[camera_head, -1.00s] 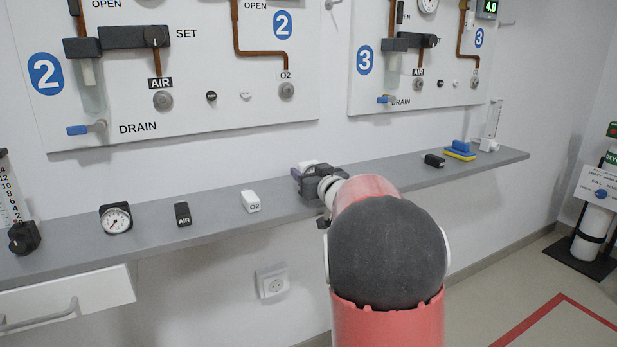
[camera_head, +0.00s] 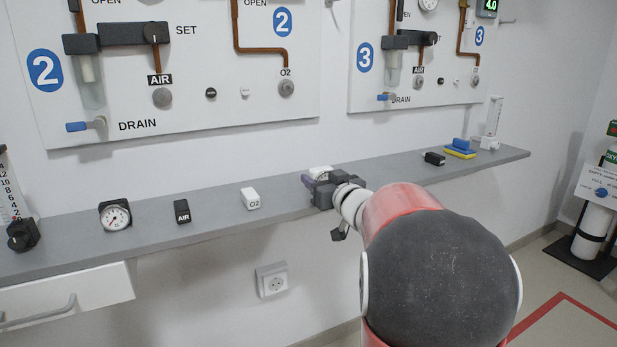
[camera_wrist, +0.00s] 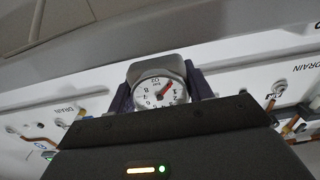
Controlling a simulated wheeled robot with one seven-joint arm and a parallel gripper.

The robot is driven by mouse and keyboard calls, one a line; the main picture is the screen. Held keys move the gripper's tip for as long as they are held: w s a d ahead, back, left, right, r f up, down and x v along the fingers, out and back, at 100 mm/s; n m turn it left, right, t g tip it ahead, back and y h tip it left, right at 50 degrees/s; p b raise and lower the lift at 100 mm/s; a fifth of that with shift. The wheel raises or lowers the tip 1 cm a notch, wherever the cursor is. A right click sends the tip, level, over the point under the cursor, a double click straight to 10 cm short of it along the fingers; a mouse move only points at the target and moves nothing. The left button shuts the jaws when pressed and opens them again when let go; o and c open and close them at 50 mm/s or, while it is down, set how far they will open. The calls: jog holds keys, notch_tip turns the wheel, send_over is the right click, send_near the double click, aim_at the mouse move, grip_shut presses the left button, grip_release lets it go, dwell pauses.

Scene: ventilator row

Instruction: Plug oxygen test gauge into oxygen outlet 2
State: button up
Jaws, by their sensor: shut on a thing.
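My gripper (camera_head: 316,182) is shut on the oxygen test gauge (camera_head: 320,172), above the grey shelf in the head view. The gauge also shows in the wrist view (camera_wrist: 158,92), between the two purple-grey fingers, with a round white O2 dial and a red needle. Oxygen outlet 2 (camera_head: 287,89) is a round metal socket under an O2 label on the wall panel marked 2. It is up and to the left of my gripper in the head view, and the gauge is apart from it. The gauge's plug end is hidden.
On the shelf (camera_head: 225,222) are another gauge (camera_head: 115,216), a black AIR block (camera_head: 182,212), a white O2 block (camera_head: 250,199), a black block (camera_head: 434,159) and a blue-yellow sponge (camera_head: 460,150). The air outlet (camera_head: 162,98) is left of the oxygen one.

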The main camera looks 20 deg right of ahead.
jog(key=s, duration=0.7)
jog(key=shift+s+d, duration=0.15)
jog(key=shift+s, duration=0.2)
dwell(1.4)
